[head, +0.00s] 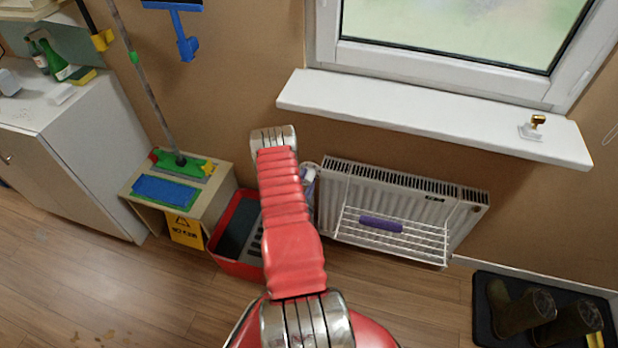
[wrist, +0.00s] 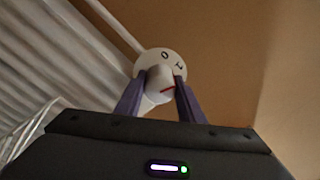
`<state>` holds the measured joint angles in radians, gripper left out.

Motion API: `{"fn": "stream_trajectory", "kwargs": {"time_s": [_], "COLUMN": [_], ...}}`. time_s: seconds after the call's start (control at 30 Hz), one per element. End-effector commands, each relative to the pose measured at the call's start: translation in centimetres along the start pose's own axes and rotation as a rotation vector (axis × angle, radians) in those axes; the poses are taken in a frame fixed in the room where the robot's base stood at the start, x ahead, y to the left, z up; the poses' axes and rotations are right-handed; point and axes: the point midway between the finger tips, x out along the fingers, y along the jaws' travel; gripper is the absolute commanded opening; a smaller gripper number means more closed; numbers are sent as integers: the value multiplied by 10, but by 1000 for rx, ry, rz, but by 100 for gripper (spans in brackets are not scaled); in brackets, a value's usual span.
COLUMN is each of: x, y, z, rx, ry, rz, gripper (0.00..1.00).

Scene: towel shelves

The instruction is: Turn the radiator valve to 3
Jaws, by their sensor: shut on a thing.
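The radiator valve shows in the wrist view as a round white dial plate (wrist: 150,59) with a white knob (wrist: 157,78) in front of it. The plate carries dark marks: one looks like a 0 near the top, another to its right is too small to read surely. A short red line marks the knob's lower right. My gripper (wrist: 159,92) has its two dark purple fingers on either side of the knob, shut on it. In the head view my red arm hides most of the valve and gripper, at the left end of the white radiator (head: 335,215).
A wire rack (head: 420,243) with a purple roll (head: 381,223) hangs on the radiator. The white windowsill (head: 430,125) juts out above. A red bin (head: 238,267) stands left of the radiator, beside a low cabinet (head: 140,205). Boots on a dark mat (head: 483,290) lie right.

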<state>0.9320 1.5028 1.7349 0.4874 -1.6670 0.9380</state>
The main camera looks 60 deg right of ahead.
Motion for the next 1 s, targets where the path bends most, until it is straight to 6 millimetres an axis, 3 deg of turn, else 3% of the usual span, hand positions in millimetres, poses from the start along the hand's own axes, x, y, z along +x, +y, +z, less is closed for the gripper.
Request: {"fn": "stream_trajectory", "kwargs": {"time_s": [1.0], "x": [0], "y": [-5], "z": [5], "rx": [966], "ry": [-15], "rz": [-5], "gripper": [12]}}
